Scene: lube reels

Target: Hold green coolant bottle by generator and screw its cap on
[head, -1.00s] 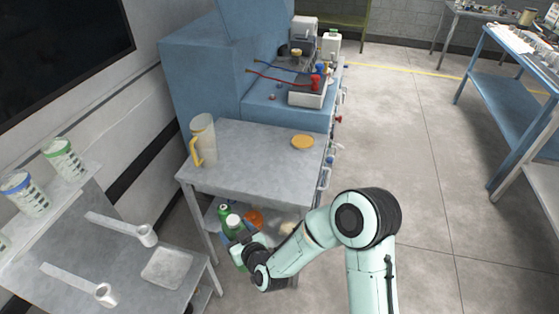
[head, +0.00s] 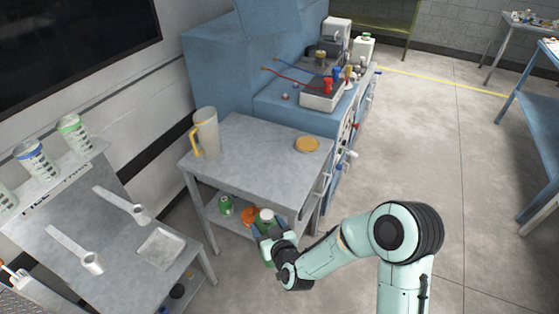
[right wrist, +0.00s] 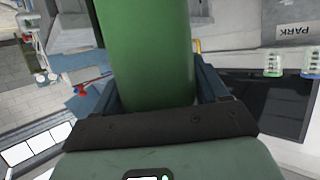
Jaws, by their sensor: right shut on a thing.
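My right gripper (head: 266,236) is shut on a green bottle (right wrist: 148,55), which fills the upper middle of the right wrist view between the two fingers. In the head view this bottle shows a pale top (head: 266,215) just above my gripper, in front of the grey cart. Whether the pale top is a cap or a bare neck is too small to tell. A second green container (head: 226,204) stands on the cart's lower shelf. My left gripper is not in view. I see no clearly labelled generator; a large blue machine (head: 222,75) stands behind the cart.
The grey cart (head: 243,165) bears a jug with a yellow handle (head: 206,132) and a round yellow lid (head: 307,144). An orange item (head: 249,215) sits on its lower shelf. Open floor (head: 430,150) lies to the right.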

